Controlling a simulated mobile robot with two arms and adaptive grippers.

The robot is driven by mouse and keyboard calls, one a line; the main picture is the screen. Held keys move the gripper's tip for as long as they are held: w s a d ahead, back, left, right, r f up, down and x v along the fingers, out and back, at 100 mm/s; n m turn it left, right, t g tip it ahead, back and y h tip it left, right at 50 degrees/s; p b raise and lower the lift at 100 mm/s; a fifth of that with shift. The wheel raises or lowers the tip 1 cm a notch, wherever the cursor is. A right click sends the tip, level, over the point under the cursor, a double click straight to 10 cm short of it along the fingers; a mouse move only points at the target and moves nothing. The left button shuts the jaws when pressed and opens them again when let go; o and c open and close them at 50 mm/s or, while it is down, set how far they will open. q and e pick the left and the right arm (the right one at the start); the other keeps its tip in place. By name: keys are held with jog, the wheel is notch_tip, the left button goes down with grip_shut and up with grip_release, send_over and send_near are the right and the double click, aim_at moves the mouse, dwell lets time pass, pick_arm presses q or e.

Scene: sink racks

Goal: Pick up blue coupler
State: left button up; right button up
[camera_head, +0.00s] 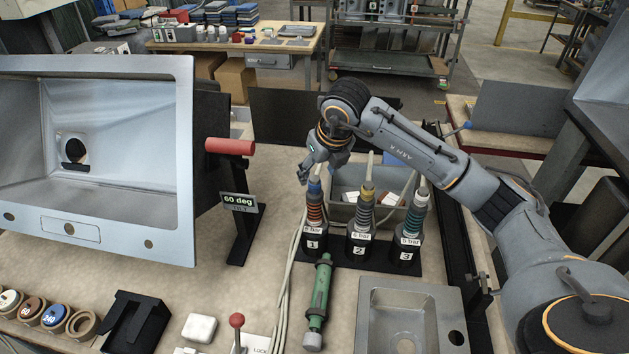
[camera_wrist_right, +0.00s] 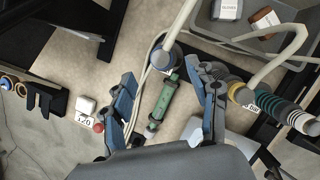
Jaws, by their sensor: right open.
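The blue coupler (camera_head: 314,187) stands upright in the black holder marked 1, with a blue band on top and a reddish ribbed body. In the right wrist view the blue coupler (camera_wrist_right: 166,54) shows from above with a pale hose rising from it. My right gripper (camera_head: 310,170) is just above it in the head view, partly hiding its top. In the wrist view the gripper (camera_wrist_right: 162,72) has its two fingers spread, one on each side of the coupler, and empty. Whether a finger touches it cannot be told. My left gripper is not in view.
A green tool (camera_head: 319,295) lies in front. A grey bin (camera_head: 346,176) is behind. A tilted steel sink (camera_head: 185,150) and a red handle (camera_head: 230,146) are left.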

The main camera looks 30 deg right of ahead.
aim_at(316, 179)
jog(key=shift+w+f+p, duration=0.2)
jog(key=shift+f+p, duration=0.2)
jog(key=shift+f, duration=0.1)
jog(key=p+x, duration=0.1)
jog(key=x, duration=0.2)
jog(key=shift+w+d+f+p, duration=0.1)
jog(key=shift+f+p, duration=0.1)
jog(key=shift+p, duration=0.2)
jog(key=shift+w+f, duration=0.25)
jog(key=shift+f, duration=0.2)
jog(key=c, duration=1.2)
